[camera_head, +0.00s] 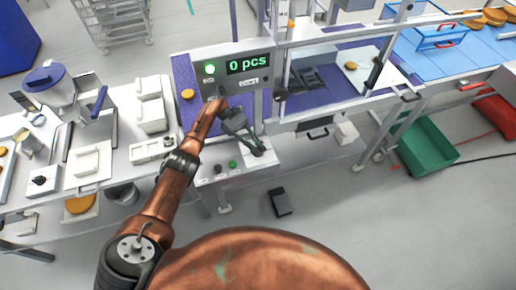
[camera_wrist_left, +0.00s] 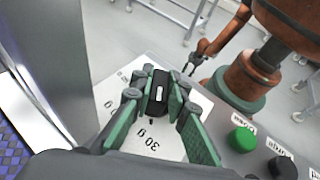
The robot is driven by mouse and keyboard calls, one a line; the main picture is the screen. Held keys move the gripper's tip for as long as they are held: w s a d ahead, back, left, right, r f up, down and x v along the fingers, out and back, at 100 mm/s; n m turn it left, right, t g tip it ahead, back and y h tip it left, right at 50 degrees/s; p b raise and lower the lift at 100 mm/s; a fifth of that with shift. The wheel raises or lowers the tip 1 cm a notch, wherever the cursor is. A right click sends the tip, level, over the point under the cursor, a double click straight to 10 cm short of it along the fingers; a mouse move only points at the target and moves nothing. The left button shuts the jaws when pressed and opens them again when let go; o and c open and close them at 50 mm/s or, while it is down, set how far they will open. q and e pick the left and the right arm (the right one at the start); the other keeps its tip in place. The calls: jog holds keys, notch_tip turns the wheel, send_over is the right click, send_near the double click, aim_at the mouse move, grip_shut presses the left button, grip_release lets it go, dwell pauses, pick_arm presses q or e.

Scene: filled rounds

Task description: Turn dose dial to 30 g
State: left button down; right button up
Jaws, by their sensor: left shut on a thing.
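The dose dial is a black knob (camera_wrist_left: 158,92) with a white mark, standing on a white label plate (camera_wrist_left: 108,92) in the left wrist view. "30 g" is printed on the plate, on the side nearer the wrist camera; another label at the far side is partly covered. My left gripper (camera_wrist_left: 161,103) is shut on the knob, with a green-padded finger on each side. In the head view my left gripper (camera_head: 256,148) is over the front panel and hides the dial. A copper arm that appears to be my right one, with a small dark gripper (camera_wrist_left: 191,67), shows in the left wrist view; its finger state is unclear.
A green button (camera_wrist_left: 243,140) and a black button (camera_wrist_left: 283,168) sit beside the plate. Behind the arm, a display (camera_head: 248,64) reads "0 pcs". A grey post (camera_wrist_left: 62,50) rises close beside the gripper. A green crate (camera_head: 428,150) is on the floor at right.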

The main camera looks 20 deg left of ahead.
aim_at(258, 148)
pick_arm(q)
jog(key=c, duration=1.9)
grip_release()
notch_tip(258, 148, up, 10)
jog(key=shift+f, duration=0.1)
